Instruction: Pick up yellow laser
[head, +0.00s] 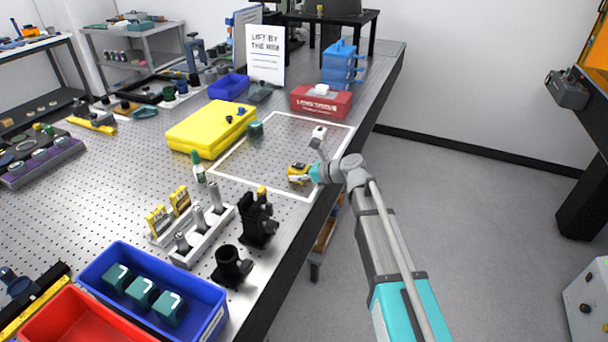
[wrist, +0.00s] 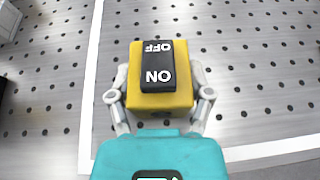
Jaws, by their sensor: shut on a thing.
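The yellow laser (head: 297,172) is a small yellow block with a black rocker switch on top, marked ON and OFF. It shows in the middle of the wrist view (wrist: 187,97), where its switch faces the camera. My gripper (wrist: 160,103) has one finger against each side of the block and is shut on it. In the head view my gripper (head: 308,173) is at the right edge of the table, over the white outlined area. The laser's underside is hidden, and I cannot tell whether it touches the table.
A white outline (head: 215,178) marks the perforated table around the laser. A yellow case (head: 200,133) lies to its left, a red box (head: 321,103) behind. Black mounts (head: 256,222) and a blue bin (head: 207,303) stand nearer the front. The outlined area is mostly clear.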

